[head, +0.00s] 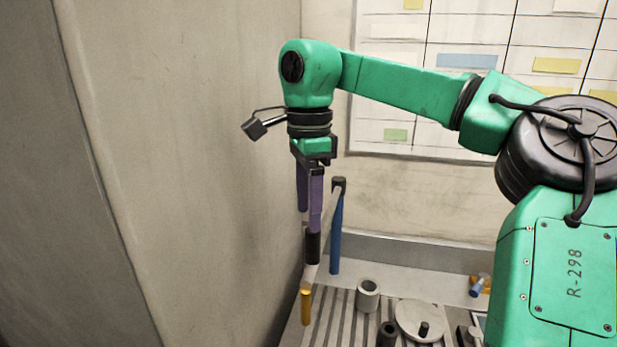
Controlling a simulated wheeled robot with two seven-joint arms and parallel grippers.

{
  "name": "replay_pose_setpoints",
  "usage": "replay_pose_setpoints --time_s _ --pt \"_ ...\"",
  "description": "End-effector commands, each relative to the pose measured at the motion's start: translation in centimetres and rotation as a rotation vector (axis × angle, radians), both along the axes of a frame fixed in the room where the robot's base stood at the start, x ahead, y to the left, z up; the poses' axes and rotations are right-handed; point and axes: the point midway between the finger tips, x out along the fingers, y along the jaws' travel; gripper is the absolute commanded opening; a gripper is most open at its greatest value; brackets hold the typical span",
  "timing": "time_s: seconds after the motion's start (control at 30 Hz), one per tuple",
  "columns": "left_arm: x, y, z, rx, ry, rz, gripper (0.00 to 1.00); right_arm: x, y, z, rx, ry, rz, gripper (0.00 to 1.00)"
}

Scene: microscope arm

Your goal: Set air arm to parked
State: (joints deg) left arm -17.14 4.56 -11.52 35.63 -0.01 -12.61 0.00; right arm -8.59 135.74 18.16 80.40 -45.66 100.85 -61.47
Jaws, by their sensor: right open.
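My right gripper (308,230) comes in from the right on a green arm and points straight down. A pale bar (309,274) runs down and left from near the cap, partly hidden behind the fingers, to an orange end piece (305,307). The black fingertip is just above this end; I cannot tell whether they touch. My left gripper is not in view.
A grey cup (368,294), a round pale disc with a black knob (420,320) and a dark cylinder (387,334) stand on the slotted bench (340,320). Small blue and yellow items lie at right. A wall panel (165,150) is close on the left.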

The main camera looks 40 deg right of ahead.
Motion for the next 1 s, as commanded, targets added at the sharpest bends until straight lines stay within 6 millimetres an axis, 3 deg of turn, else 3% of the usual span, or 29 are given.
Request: replay_pose_setpoints --time_s 0.2,0.3,1.0 --pt "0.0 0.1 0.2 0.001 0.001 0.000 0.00 0.1 -0.1 5.4 -0.001 -0.002 -0.002 0.64" --pt "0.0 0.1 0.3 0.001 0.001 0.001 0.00 0.1 -0.1 6.5 -0.001 -0.001 0.000 0.64" --pt "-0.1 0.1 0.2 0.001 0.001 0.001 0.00 0.1 -0.1 6.8 0.001 0.000 0.001 0.64"
